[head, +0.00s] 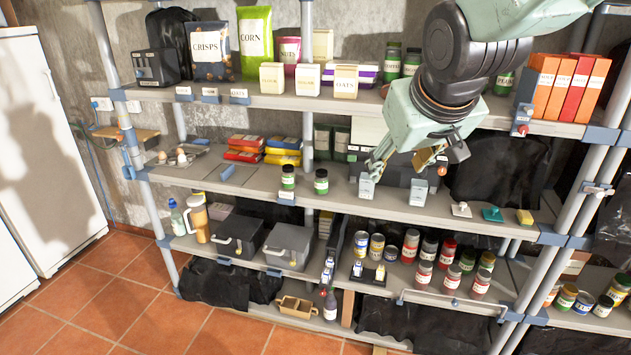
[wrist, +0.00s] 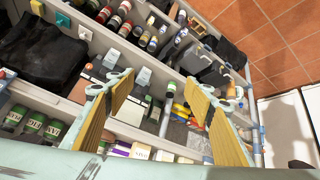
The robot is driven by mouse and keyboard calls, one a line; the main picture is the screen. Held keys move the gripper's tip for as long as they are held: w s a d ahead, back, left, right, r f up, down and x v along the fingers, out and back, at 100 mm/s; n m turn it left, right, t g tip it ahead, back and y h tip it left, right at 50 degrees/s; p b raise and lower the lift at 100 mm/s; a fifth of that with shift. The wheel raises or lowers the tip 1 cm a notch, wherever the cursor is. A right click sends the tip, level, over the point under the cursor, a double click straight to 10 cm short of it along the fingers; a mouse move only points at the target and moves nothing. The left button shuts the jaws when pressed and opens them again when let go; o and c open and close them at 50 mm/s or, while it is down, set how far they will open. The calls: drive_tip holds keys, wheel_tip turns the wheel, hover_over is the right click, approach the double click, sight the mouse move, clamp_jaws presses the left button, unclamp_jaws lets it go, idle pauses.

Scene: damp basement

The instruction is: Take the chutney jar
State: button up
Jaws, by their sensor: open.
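I cannot read which jar is the chutney jar. Two small green jars with dark lids stand on the middle shelf, a left one (head: 288,177) and a right one (head: 321,182). Several red and green jars (head: 447,250) with pale labels stand on the lower shelf. More green jars (head: 412,62) stand on the top shelf, some partly behind my arm; green jars also show at the left of the wrist view (wrist: 34,124). My gripper (head: 402,165) is open and empty in front of the middle shelf, right of the two small jars. Its yellow-padded fingers (wrist: 160,92) are spread wide.
Two small grey blocks (head: 366,187) (head: 418,192) stand at the middle shelf's front edge below my gripper. Orange and red binders (head: 563,88) and grey uprights (head: 555,215) stand right. Two dark grey boxes (head: 287,247) sit on the lower shelf. The tiled floor (head: 110,300) is clear.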

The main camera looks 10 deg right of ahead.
drive_tip(key=w+d+f+n+t+y, duration=0.15)
drive_tip(key=w+f, duration=0.25)
drive_tip(key=w, duration=0.7)
drive_tip(key=w+f+t, duration=0.2)
drive_tip(key=w+f, duration=0.1)
drive_tip(key=w, duration=0.8)
drive_tip(key=w+d+f+n+t+y, duration=0.1)
drive_tip(key=w+f, duration=0.3)
drive_tip(key=w, duration=0.7)
drive_tip(key=w+a+f+n+t+y, duration=0.1)
drive_tip(key=w+a+f+t+y, duration=0.15)
drive_tip(key=w+f, duration=0.55)
drive_tip(key=t+y, duration=0.1)
drive_tip(key=y, duration=0.3)
approach(326, 182)
drive_tip(key=shift+s+d+f+n, duration=0.1)
drive_tip(key=shift+s+f+n, duration=0.05)
drive_tip(key=shift+s+n, duration=0.3)
drive_tip(key=shift+w, duration=0.1)
drive_tip(key=shift+x, duration=4.2)
drive_tip(key=shift+w, duration=0.1)
